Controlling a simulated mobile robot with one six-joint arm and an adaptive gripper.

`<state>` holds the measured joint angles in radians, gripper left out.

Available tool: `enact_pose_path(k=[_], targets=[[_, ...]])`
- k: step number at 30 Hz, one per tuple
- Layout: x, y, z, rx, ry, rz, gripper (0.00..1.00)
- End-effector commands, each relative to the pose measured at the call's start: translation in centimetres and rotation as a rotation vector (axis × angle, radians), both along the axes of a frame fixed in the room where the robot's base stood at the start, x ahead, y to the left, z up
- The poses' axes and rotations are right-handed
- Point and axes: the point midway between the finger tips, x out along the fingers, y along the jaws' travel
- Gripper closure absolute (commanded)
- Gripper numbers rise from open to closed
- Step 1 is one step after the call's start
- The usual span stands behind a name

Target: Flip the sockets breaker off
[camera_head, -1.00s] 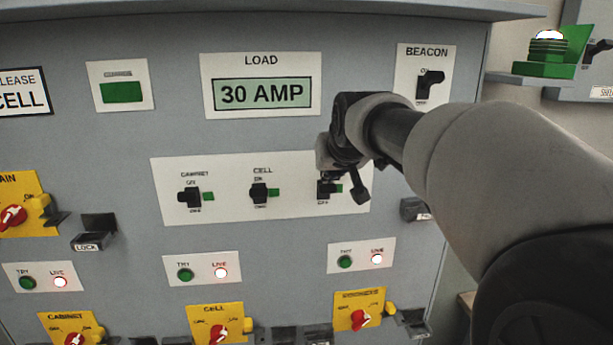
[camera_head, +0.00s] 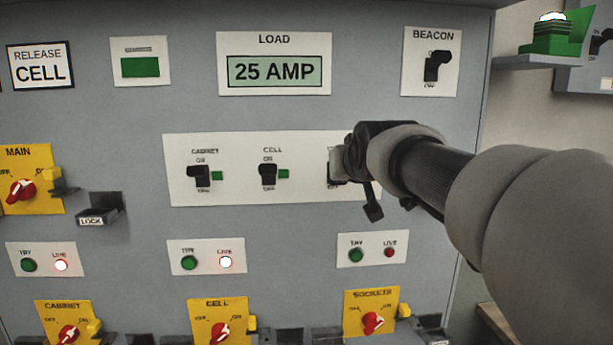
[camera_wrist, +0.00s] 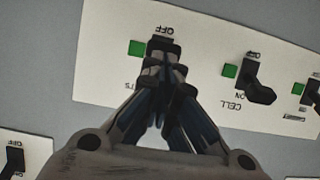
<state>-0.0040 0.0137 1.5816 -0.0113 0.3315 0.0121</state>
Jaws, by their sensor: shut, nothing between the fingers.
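The sockets breaker (camera_wrist: 163,43) is the black toggle at the end of the white breaker panel (camera_head: 240,194). In the wrist view its dark end shows at the OFF mark, just beyond my fingertips. A green square sits beside it. In the head view my gripper (camera_head: 345,165) covers most of the breaker. My gripper (camera_wrist: 164,68) is shut and empty, with its tips at the toggle; I cannot tell if they touch. The sockets LIVE lamp (camera_head: 389,252) is dark. The load display (camera_head: 275,71) reads 25 AMP.
The cell breaker (camera_head: 268,175) and cabinet breaker (camera_head: 200,176) stand to the left on the same panel. The beacon switch (camera_head: 437,66) is above right. The yellow sockets isolator (camera_head: 371,314) is below.

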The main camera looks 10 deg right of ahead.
Motion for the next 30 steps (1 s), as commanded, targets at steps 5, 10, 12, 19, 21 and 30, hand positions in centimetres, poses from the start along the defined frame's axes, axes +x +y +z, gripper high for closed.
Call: enact_pose_path(k=[5,10,12,19,21,30], targets=[[-0.16,0.0,-1.38,0.0,0.002,0.0,1.0],[-0.19,0.0,-1.54,0.0,0.001,0.0,1.0],[-0.18,0.0,-1.49,0.0,0.001,0.0,1.0],[-0.18,0.0,-1.48,0.0,0.001,0.0,1.0],[-0.18,0.0,-1.49,0.0,0.001,0.0,1.0],[-0.17,0.0,-1.5,0.0,0.001,0.0,1.0]])
